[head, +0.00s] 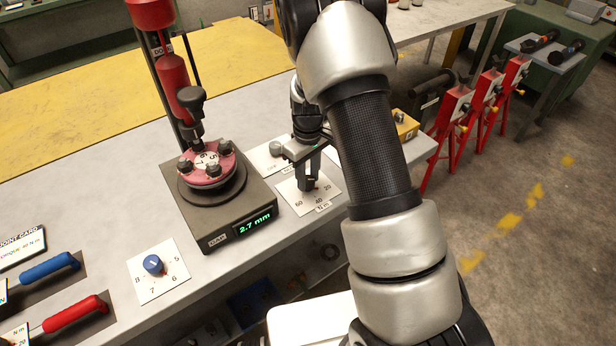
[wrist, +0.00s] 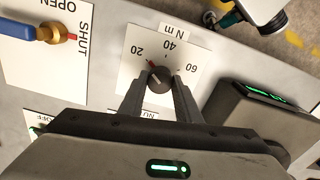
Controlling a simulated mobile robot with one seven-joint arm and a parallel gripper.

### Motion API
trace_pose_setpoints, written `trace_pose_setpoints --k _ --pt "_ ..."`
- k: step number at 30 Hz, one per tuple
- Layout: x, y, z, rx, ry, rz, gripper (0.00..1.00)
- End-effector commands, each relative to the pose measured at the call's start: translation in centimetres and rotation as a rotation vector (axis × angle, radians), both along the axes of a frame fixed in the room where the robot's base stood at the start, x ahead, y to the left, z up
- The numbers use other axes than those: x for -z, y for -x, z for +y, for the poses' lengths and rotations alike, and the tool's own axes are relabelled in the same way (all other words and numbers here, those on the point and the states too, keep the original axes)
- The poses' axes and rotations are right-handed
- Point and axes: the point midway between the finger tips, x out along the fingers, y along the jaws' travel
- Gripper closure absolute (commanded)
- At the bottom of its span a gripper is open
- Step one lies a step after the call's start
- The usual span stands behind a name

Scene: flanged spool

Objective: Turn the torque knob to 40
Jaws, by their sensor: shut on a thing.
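The torque knob (wrist: 160,79) is a small dark round knob on a white plate (wrist: 187,88) marked 20, 40, 60 and N m. Its red pointer mark, in the wrist view, points up and left, closer to the 20 than to the 40. My gripper (wrist: 159,95) is shut on the knob, with one finger on each side. In the head view my gripper (head: 307,187) comes down onto the same plate (head: 297,207) and hides most of the knob.
Left of the plate stands a grey gap unit (head: 222,221) reading 2.7 mm, with a red flanged spool (head: 207,163) on top. A blue knob (head: 153,264) and blue and red levers are further left. A blue-handled SHUT/OPEN valve (wrist: 50,33) is beside the plate in the wrist view.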

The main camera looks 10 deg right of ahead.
Motion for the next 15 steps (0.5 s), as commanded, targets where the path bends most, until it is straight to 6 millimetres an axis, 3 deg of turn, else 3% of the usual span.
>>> trace_pose_setpoints --k 15 --pt "0.01 -0.02 -0.03 0.453 0.001 0.000 0.92"
